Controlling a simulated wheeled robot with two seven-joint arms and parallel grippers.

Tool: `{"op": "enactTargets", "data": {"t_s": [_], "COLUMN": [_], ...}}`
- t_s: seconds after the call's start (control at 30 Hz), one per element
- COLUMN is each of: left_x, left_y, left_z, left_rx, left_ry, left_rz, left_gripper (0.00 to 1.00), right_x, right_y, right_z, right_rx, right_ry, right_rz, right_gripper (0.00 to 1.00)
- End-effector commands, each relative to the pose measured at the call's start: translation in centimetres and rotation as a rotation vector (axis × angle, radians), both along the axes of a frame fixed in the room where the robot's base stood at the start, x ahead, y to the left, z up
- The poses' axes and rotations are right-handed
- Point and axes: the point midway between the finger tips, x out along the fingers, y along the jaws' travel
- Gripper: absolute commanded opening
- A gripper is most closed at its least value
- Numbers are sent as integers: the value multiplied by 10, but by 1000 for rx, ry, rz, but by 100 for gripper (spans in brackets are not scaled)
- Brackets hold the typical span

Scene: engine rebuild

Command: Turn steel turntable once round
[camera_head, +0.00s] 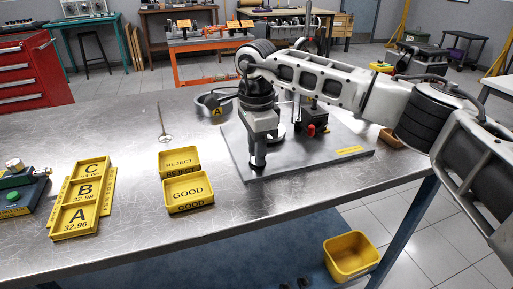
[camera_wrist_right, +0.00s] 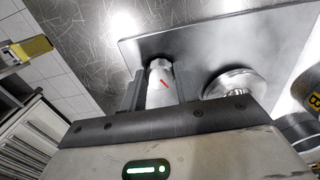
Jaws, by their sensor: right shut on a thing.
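My right gripper (camera_head: 258,158) points down at the front left part of a grey base plate (camera_head: 310,162) on the steel bench. In the right wrist view the jaws (camera_wrist_right: 156,88) are shut on an upright steel cylinder (camera_wrist_right: 159,72) with a red line on its top. This cylinder appears to be the steel turntable or its grip. A round, shiny steel disc (camera_wrist_right: 232,82) sits beside it on the plate, apart from the jaws. The gripper hides most of the cylinder in the head view. My left gripper is out of view.
A black stand (camera_head: 311,112) with a red knob rises from the plate behind my wrist. Yellow REJECT (camera_head: 179,160) and GOOD (camera_head: 188,191) trays lie to the left, with lettered yellow trays (camera_head: 82,200) farther left. The bench between them is clear.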

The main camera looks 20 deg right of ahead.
Motion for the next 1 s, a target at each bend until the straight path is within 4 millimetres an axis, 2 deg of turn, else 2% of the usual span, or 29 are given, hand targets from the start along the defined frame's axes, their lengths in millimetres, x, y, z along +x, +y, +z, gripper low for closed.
{"op": "enactTargets", "data": {"t_s": [0.67, 0.7, 0.77, 1.0], "left_x": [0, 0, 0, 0], "left_y": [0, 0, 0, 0], "left_z": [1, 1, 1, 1], "left_rx": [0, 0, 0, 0], "left_ry": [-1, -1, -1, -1], "left_rz": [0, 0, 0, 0], "left_gripper": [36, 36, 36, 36], "right_x": [1, 1, 1, 0], "right_y": [0, 0, 0, 0], "right_z": [2, 2, 2, 1], "right_rx": [2, 2, 2, 1], "right_ry": [-6, -6, -6, -3], "right_rz": [64, 64, 63, 63], "right_gripper": [8, 36, 52, 52]}}
